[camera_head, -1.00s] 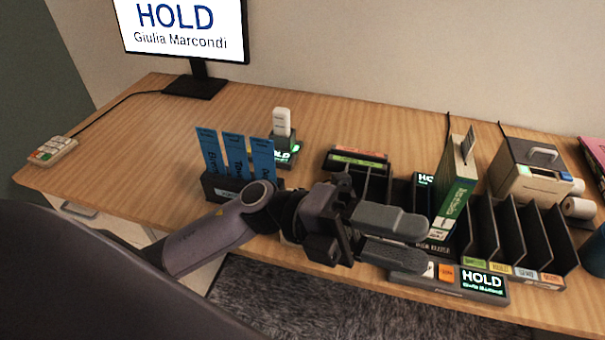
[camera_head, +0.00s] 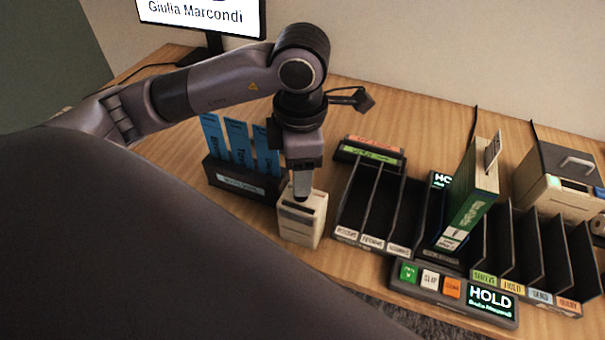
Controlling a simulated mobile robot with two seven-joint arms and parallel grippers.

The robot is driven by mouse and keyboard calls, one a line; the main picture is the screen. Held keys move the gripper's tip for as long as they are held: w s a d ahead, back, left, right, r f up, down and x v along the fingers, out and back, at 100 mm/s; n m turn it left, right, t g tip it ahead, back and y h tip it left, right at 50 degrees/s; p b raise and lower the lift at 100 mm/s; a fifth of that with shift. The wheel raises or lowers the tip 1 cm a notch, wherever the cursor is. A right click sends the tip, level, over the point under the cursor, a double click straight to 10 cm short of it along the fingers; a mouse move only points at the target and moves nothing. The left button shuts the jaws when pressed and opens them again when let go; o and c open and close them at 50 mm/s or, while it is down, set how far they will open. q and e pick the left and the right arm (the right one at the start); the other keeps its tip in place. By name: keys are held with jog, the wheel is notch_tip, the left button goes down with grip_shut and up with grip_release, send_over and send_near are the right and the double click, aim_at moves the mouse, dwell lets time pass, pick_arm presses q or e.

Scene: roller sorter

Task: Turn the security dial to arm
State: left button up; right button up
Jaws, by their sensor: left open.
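No security dial can be made out. My left gripper (camera_head: 302,190) points straight down over a small beige box (camera_head: 300,228) near the front of the desk. Its jaws are open, seen edge-on, with the fingertips at the dark slot in the top of the box. I cannot tell whether they touch it. The gripper hides part of the box's top. My right gripper is not in view.
A dark holder (camera_head: 238,180) with blue cards stands left of the box. Black sorter bins (camera_head: 375,205) stand to the right. A button panel with a HOLD screen (camera_head: 490,299) lies in front. A monitor (camera_head: 205,12) stands behind.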

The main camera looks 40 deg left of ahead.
pick_arm(q)
jog(key=shift+w+f, duration=0.1)
jog(key=shift+f, duration=2.2)
grip_shut()
